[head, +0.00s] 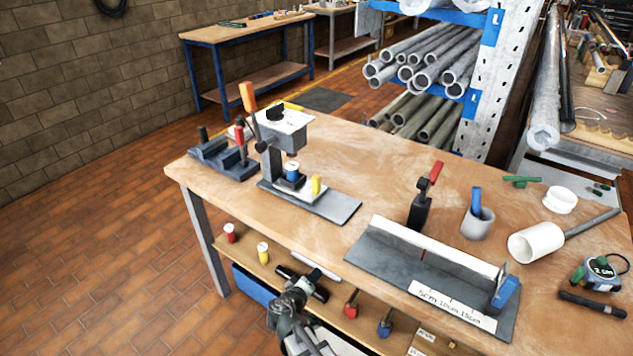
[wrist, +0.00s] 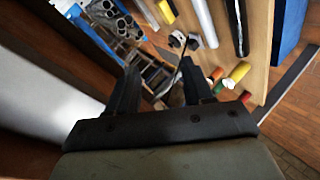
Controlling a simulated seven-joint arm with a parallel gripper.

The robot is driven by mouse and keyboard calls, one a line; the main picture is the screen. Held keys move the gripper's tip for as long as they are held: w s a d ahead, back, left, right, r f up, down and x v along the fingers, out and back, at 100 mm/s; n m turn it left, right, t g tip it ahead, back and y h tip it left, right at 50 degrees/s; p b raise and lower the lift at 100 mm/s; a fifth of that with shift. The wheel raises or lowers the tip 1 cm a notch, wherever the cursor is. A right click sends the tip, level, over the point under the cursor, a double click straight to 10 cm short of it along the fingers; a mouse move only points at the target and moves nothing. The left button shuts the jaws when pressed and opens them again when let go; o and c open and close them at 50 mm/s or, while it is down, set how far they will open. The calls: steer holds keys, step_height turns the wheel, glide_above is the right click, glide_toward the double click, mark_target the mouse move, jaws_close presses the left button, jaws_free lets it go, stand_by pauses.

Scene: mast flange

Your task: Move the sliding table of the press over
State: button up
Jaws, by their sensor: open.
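The press (head: 270,160) stands on the left part of the workbench in the head view. It has a pale top and a lever with an orange handle (head: 248,97) pointing up. Its sliding table, with a yellow upright handle (head: 316,184), lies low on a grey base plate (head: 343,210). A blue and white piece (head: 292,171) sits under the press head. My gripper (head: 302,284) is in front of the bench, below its top and well apart from the press. In the wrist view my gripper (wrist: 160,90) is open, with nothing clearly held between the fingers.
The lower shelf holds red and yellow pieces (head: 263,251). A dark fixture (head: 222,160) with a red handle stands left of the press. A cutting guide (head: 430,270), red-handled clamp (head: 425,200) and grey cup (head: 477,222) stand to the right.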

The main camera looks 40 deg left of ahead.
steer(key=s+a+r+n+y, duration=0.2)
steer(key=s+a+r+y, duration=0.2)
steer(key=s+a+r, duration=0.6)
steer(key=s+a+r+n+y, duration=0.35)
steer(key=s+a+r, duration=0.4)
steer(key=a, duration=0.45)
steer(key=n+t+h, duration=0.6)
steer(key=n+h, duration=0.4)
steer(key=n, duration=0.5)
glide_toward(314, 182)
steer(key=s, duration=0.1)
steer(key=s+a, duration=0.1)
steer(key=s, duration=0.1)
steer(key=shift+s+a+f+m, duration=0.1)
steer(key=shift+s+f+m, duration=0.1)
steer(key=shift+m, duration=0.05)
steer(key=shift+w+d+r+n, duration=0.15)
steer(key=shift+w+d+n, duration=0.2)
steer(key=shift+d+n, duration=0.1)
steer(key=shift+w, duration=0.45)
steer(key=w, duration=1.3)
steer(key=shift+c, duration=0.4)
